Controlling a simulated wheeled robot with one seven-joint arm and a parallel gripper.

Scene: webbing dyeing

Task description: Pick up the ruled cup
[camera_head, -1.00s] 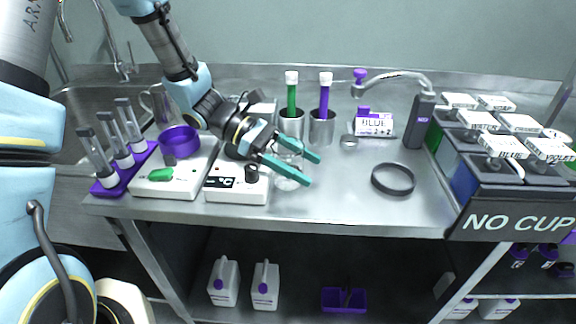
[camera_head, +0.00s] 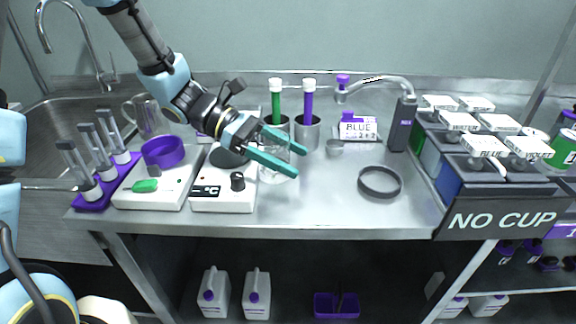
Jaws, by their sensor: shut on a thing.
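The ruled cup looks like a clear glass beaker (camera_head: 283,153); its ruling is too faint to read. It stands about upright between the two teal fingers of my gripper (camera_head: 299,162). My gripper is shut on it, with one finger across its near side and one behind it. The cup seems slightly above the steel table, to the right of the white hot plate. The fingers cover part of its wall.
A white hot plate (camera_head: 222,200) and a balance with a purple bowl (camera_head: 163,152) are close on the left. A dark ring (camera_head: 380,182) lies right. Dye tanks with a "NO CUP" sign (camera_head: 504,220) fill the right end.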

